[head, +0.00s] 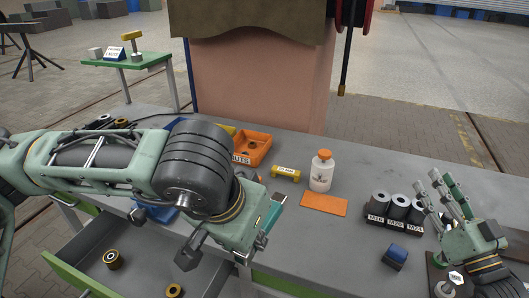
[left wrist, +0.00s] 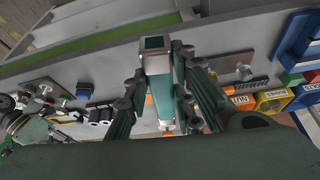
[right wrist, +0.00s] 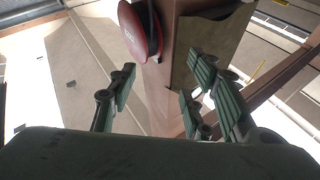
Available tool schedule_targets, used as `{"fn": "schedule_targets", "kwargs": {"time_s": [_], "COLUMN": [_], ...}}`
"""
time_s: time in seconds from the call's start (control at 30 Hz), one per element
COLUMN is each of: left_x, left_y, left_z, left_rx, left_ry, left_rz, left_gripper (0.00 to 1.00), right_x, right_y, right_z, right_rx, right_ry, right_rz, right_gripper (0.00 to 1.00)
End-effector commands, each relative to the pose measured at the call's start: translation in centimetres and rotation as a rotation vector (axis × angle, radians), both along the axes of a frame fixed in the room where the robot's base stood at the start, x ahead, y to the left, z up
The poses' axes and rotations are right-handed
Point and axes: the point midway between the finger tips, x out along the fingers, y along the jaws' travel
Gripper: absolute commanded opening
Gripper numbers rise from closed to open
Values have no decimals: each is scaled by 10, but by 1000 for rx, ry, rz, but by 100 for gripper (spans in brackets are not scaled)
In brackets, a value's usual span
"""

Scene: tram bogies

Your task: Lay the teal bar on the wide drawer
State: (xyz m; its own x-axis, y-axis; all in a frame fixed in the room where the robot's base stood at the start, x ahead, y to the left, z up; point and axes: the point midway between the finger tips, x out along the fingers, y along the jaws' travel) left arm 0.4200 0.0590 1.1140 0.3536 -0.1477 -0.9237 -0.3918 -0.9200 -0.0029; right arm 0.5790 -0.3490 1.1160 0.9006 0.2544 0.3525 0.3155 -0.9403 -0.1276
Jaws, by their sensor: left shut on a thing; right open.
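The teal bar (left wrist: 160,95) is clamped between the fingers of my left gripper (left wrist: 165,108) in the left wrist view, with its dark square end toward the camera. In the head view my left gripper (head: 252,243) is above the bench's front edge, right of the open drawer, and mostly hides the bar. The open drawer (head: 70,268), with a green front, is at lower left; a black-and-brass ring part (head: 112,259) and a brass ring (head: 175,291) lie in it. My right gripper (head: 445,205) is open and empty above the bench's right side, also in the right wrist view (right wrist: 155,105).
On the bench (head: 290,230) are an orange bin (head: 252,148), a yellow bar (head: 286,174), a white bottle (head: 321,172), an orange plate (head: 324,204), labelled black cylinders (head: 398,208) and a blue block (head: 395,256). My left arm hides part of the drawer and bench.

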Motion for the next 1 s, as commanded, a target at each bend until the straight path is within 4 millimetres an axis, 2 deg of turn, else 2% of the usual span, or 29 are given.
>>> {"fn": "schedule_targets", "kwargs": {"time_s": [0.03,0.1,0.17,0.27,0.37,0.5,0.63,0.77,0.9,1.0], "left_x": [0,0,0,0,0,0,0,0,0,0], "left_y": [0,0,0,0,0,0,0,0,0,0], "left_z": [0,1,0,0,0,0,1,0,0,0], "left_rx": [0,0,0,0,0,0,0,0,0,0], "left_ry": [-1,-1,-1,-1,-1,-1,-1,-1,-1,-1], "left_rz": [0,0,0,0,0,0,0,0,0,0], "left_gripper": [0,0,0,0,0,0,0,0,0,0], "right_x": [17,40,58,86,109,133,141,137,119,99], "right_y": [5,16,28,56,93,154,216,278,338,374], "right_z": [-2,-11,-17,-26,-30,-29,-21,-8,8,19], "right_rx": [2,-12,-30,-72,-135,-256,-404,-582,-805,-982], "right_ry": [25,77,122,197,265,340,381,390,366,330], "right_rz": [-20,-38,-43,-26,20,122,249,394,562,685], "right_gripper": [45,45,45,45,45,45,45,45,45,45]}}
